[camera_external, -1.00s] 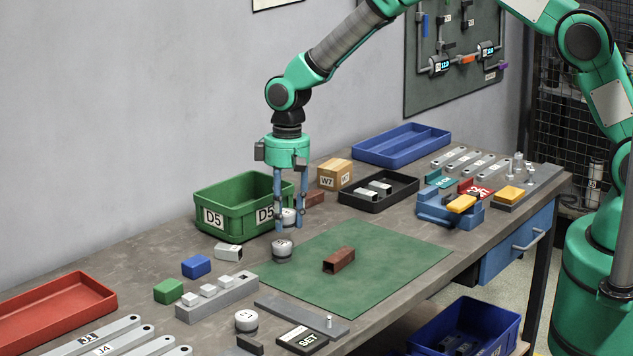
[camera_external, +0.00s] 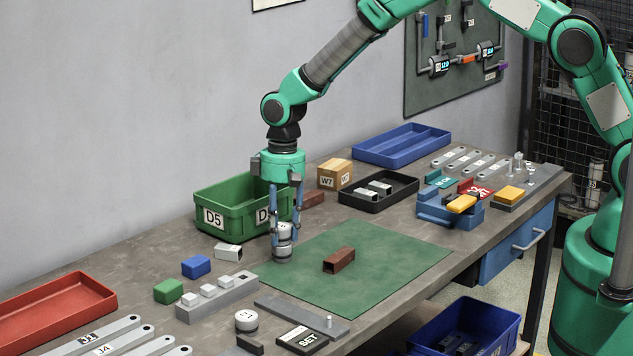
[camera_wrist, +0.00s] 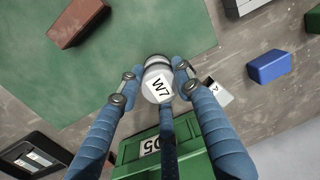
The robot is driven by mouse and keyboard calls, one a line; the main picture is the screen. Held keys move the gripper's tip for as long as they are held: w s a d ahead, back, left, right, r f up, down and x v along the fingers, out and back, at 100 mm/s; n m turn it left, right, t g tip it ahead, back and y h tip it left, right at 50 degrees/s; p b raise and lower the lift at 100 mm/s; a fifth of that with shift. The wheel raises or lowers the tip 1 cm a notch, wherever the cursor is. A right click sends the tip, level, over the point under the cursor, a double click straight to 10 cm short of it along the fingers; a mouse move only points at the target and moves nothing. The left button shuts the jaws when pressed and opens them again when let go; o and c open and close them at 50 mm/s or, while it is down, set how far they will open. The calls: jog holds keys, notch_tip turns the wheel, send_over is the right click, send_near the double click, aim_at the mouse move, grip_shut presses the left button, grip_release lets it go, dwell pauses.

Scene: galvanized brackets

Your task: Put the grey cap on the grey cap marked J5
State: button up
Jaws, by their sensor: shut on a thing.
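My gripper (camera_external: 285,240) is shut on a grey cap (camera_external: 285,231), held upright between its fingertips. In the wrist view the held cap (camera_wrist: 158,86) shows a W7 label on top. Another grey cap (camera_external: 282,254) stands on the table at the left edge of the green mat, directly under the held one. The held cap is at or just above the lower cap's top; I cannot tell whether they touch. The lower cap's label is now hidden. A further grey cap (camera_external: 246,320) with an unclear mark stands at the front.
A green bin (camera_external: 213,218) marked D5 stands close behind my gripper. A brown block (camera_external: 339,260) lies on the green mat (camera_external: 390,255). A white-and-grey block (camera_external: 229,252), blue block (camera_external: 196,266) and grey rack (camera_external: 220,302) lie to the left. The mat's right side is clear.

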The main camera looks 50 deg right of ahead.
aim_at(283, 224)
jog(key=shift+f, duration=0.1)
jog(key=o, duration=1.2)
notch_tip(283, 224, up, 12)
jog(key=d, duration=0.1)
jog(key=shift+w+p, duration=0.15)
jog(key=shift+p, duration=0.25)
jog(key=shift+r, duration=0.25)
